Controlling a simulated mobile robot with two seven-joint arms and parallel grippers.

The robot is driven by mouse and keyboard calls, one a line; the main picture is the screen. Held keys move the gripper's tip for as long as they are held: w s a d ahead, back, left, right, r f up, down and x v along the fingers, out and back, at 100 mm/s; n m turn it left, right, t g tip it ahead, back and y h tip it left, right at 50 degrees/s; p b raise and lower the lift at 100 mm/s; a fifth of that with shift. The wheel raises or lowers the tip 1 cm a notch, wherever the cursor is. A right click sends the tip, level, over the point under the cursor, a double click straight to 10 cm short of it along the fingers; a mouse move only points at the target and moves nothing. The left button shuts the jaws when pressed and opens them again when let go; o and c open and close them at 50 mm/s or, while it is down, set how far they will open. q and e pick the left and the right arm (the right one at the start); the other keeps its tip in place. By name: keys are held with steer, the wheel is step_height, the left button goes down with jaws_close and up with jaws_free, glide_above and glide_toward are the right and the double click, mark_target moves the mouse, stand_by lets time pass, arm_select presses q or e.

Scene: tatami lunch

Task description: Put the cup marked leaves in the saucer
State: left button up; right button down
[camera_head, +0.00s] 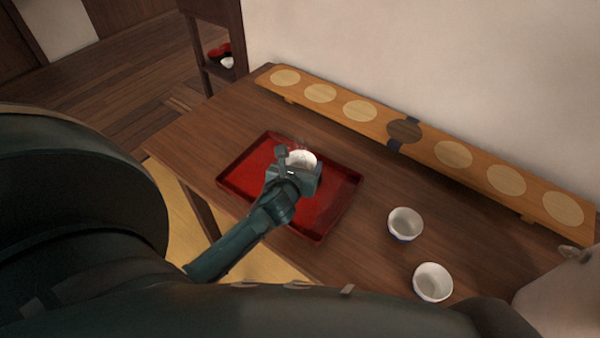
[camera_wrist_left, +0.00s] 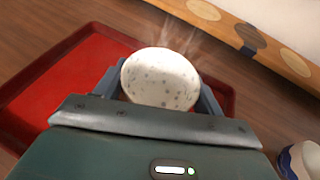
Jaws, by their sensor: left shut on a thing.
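My left gripper (camera_head: 298,170) is shut on a white, grey-speckled cup (camera_head: 302,159) over the far part of the red tray. The cup also shows between the fingers in the left wrist view (camera_wrist_left: 160,78), with faint pale streaks behind it. I cannot tell whether its marks are leaves, or whether it touches the tray. Two other white cups stand on the table to the right: one with a blue lower part (camera_head: 405,223) and one nearer me (camera_head: 432,282). I cannot make out a saucer. My right gripper is not in view.
The red tray (camera_head: 243,165) lies on the brown wooden table (camera_head: 205,130). A long wooden board (camera_head: 380,118) with several pale discs runs along the wall at the back. A pale rounded object (camera_head: 560,295) is at the right edge. Bare table lies between tray and cups.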

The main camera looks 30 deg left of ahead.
arm_select(q)
steer(key=shift+f, duration=1.2)
steer(key=shift+f+b, duration=0.2)
steer(key=shift+b, duration=0.15)
steer(key=o, duration=1)
steer(key=shift+r, duration=0.25)
steer(key=p+v, duration=0.1)
steer(key=v, duration=1.1)
